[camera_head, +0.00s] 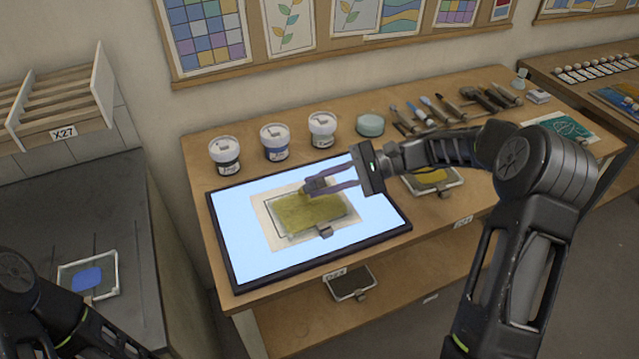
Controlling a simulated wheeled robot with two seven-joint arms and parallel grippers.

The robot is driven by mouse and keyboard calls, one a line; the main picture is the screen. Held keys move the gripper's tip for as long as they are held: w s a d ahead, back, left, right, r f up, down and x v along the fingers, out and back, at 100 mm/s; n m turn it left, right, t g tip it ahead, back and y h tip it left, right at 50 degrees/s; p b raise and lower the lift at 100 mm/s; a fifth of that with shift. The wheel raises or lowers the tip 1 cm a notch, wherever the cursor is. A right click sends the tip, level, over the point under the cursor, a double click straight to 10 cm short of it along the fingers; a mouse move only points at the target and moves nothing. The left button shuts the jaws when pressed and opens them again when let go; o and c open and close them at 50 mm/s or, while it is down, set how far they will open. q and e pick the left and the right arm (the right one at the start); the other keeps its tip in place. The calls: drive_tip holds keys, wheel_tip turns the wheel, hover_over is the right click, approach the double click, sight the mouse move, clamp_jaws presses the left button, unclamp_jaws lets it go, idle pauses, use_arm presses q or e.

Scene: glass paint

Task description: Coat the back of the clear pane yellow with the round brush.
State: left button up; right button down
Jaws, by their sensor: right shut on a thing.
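The clear pane (325,212) lies on a pale paper sheet on the lit light panel (237,248). Uneven, see-through yellow covers most of it, with a thinner edge strip. A small dark clip-like piece sits at its front edge. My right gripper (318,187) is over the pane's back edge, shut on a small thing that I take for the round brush. The brush is mostly hidden by the fingers, and I cannot tell whether its tip touches the pane. My left arm shows at the lower left, its gripper out of view.
Several brushes and tools lie at the back right. A blue-painted pane (89,277) lies on the left bench.

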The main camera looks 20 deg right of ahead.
drive_tip(key=shift+d, duration=0.5)
drive_tip(key=shift+w+d+r+p, duration=0.1)
drive_tip(key=shift+d+r+p, duration=0.1)
drive_tip(key=shift+d+p, duration=0.55)
drive_tip(key=shift+p, duration=0.4)
drive_tip(key=shift+w+d+f, duration=0.1)
drive_tip(key=shift+d+f, duration=0.1)
drive_tip(key=shift+d, duration=0.05)
drive_tip(key=shift+r+p, duration=1.7)
drive_tip(key=shift+r, duration=0.8)
